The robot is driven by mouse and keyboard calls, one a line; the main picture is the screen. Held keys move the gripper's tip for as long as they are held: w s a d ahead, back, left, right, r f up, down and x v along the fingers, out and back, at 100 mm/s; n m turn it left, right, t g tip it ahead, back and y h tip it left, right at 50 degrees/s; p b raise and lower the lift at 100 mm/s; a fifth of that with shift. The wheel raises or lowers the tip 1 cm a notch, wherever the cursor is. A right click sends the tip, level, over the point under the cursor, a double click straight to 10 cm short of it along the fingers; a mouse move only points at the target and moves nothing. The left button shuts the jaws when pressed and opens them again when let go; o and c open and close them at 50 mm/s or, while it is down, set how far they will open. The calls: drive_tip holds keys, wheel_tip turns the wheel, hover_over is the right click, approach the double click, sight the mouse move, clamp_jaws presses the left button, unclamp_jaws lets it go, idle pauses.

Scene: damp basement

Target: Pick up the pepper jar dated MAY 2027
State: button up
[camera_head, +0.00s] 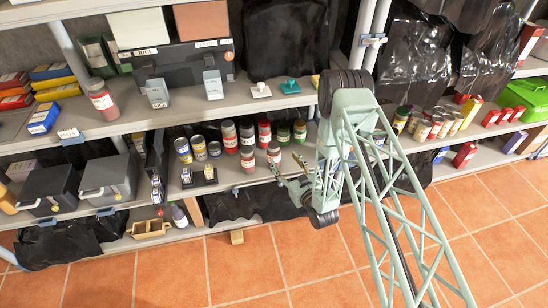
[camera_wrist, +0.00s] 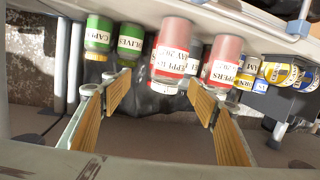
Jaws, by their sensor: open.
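Two red-bodied pepper jars with pale red ends stand at the front of the middle shelf. One pepper jar (camera_head: 273,153), nearest my gripper, also shows at the centre of the wrist view (camera_wrist: 174,48); its label partly reads "PEPPERS" and "AY 202", the last digit unclear. The other pepper jar (camera_head: 248,159) stands beside it and shows right of centre in the wrist view (camera_wrist: 222,62); its date is not clearly readable. My gripper (camera_head: 289,173) is open and empty, with wood-toned finger pads (camera_wrist: 160,92). The central jar lies ahead, between the fingertip directions, apparently ungripped.
Yellow-and-blue cans (camera_head: 183,150) and other jars crowd the shelf. The upper shelf edge (camera_head: 165,118) runs above. Open tiled floor (camera_head: 250,265) lies in front.

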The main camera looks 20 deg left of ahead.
sight(276, 161)
drive_tip(key=s+d+f+t+y, duration=0.1)
drive_tip(key=s+f, duration=0.3)
drive_tip(key=shift+s+d+f+m, duration=0.2)
drive_tip(key=shift+d+f+m, duration=0.2)
drive_tip(key=shift+a, duration=0.1)
drive_tip(key=shift+b+x, duration=1.05)
drive_tip(key=shift+x, duration=3.15)
drive_tip(key=shift+w, duration=0.1)
drive_tip(key=shift+w, duration=0.1)
drive_tip(key=shift+b+x, duration=0.9)
drive_tip(key=shift+x, duration=1.6)
drive_tip(key=shift+c, duration=0.7)
